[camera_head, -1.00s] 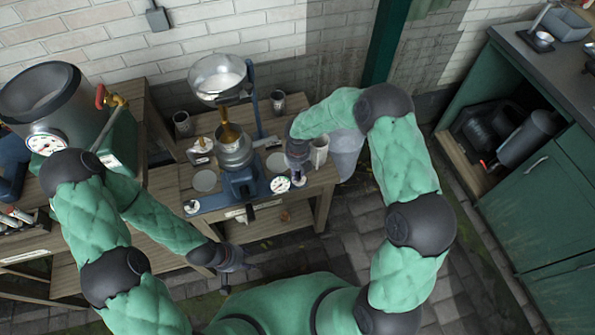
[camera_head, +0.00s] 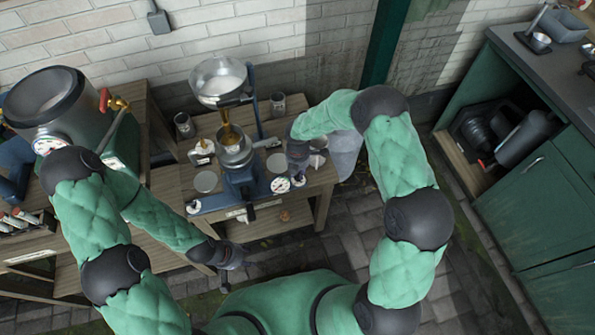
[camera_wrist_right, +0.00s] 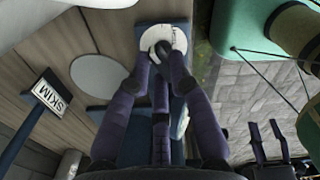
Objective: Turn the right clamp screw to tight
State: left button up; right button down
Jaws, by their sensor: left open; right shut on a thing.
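The right clamp screw (camera_wrist_right: 163,46) is a dark knob over a white round dial (camera_wrist_right: 172,36) on the blue base of the churn stand. My right gripper (camera_wrist_right: 160,60) comes down from above with its purple-grey fingers closed around the knob. In the head view the right gripper (camera_head: 298,176) is at the right end of the blue base (camera_head: 238,200), and its hand hides most of the screw. The dial's marks are too small to read. My left gripper (camera_head: 224,284) hangs open and empty in front of the bench, away from the stand.
A steel bowl (camera_head: 217,78) tops the stand. Dark cups (camera_head: 184,124) stand behind. A green cabinet (camera_head: 535,200) is at the right.

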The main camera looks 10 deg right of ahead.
jog(key=m, duration=0.5)
dwell(0.6)
jog(key=c, duration=1.1)
grip_release()
jog(key=shift+d, duration=0.1)
notch_tip(320, 180, up, 12)
jog(key=shift+f, duration=0.1)
